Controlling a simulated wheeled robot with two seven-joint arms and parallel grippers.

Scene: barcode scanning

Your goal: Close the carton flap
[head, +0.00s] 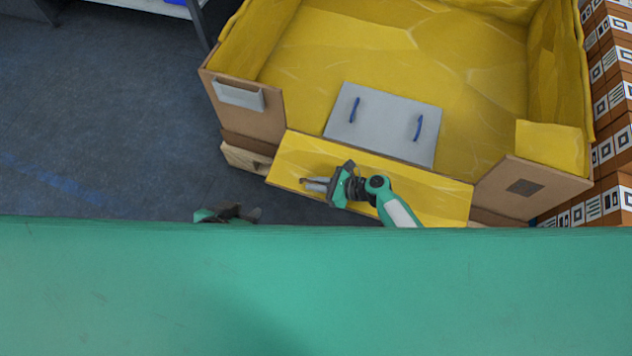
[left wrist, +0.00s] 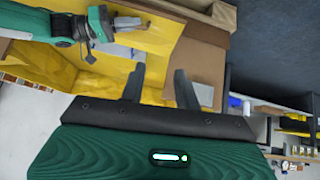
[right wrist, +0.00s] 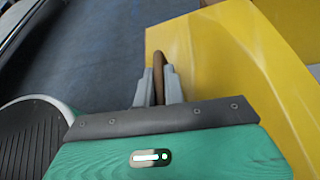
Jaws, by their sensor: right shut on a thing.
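The large carton (head: 245,115) is lined in yellow, and its front flap (head: 420,190) hangs outward and down, yellow side showing. My right gripper (head: 312,185) is over the left part of the flap. In the right wrist view my right gripper (right wrist: 158,88) is shut on a brown curved piece (right wrist: 158,70) at the flap's edge; how it joins the flap is unclear. My left gripper (head: 245,213) is low, left of the flap, partly hidden behind my green body. In the left wrist view my left gripper (left wrist: 158,88) has its fingers apart with nothing between them.
A grey panel with two blue handles (head: 385,125) lies inside the carton. Stacked labelled brown boxes (head: 615,100) stand close on the right. A wooden pallet (head: 240,158) shows beneath the carton. The dark floor at left (head: 110,120) is clear.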

